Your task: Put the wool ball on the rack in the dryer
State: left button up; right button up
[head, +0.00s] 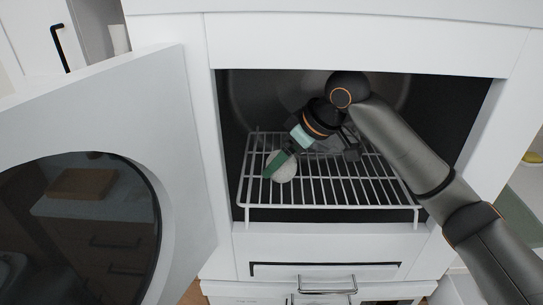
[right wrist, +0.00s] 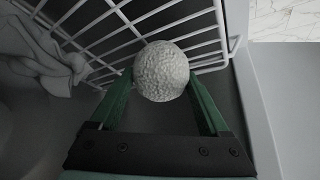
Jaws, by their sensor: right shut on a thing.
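The white, bumpy wool ball (right wrist: 161,71) sits between the two green fingers of my right gripper (right wrist: 160,85) in the right wrist view. In the head view the ball (head: 284,169) is at the left side of the white wire rack (head: 345,191) inside the dryer. My right gripper (head: 276,164) reaches in from the right and is shut on the ball. The ball is at or just above the rack wires; I cannot tell if it touches them. My left gripper is not in view.
The dryer door (head: 196,150) stands open at the left, with a dark round window. The opening's side walls and the rack's raised rim are close to my right arm. A crumpled pale cloth (right wrist: 40,55) lies beyond the rack wires. Most of the rack is bare.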

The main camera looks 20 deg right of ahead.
jog(key=shift+f, duration=0.35)
jog(key=shift+s+d, duration=0.15)
jog(key=shift+d, duration=0.05)
jog(key=o, duration=1.2)
jog(key=shift+f, duration=0.1)
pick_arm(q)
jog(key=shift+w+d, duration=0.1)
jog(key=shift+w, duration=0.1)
pick_arm(e)
jog(key=shift+a, duration=0.1)
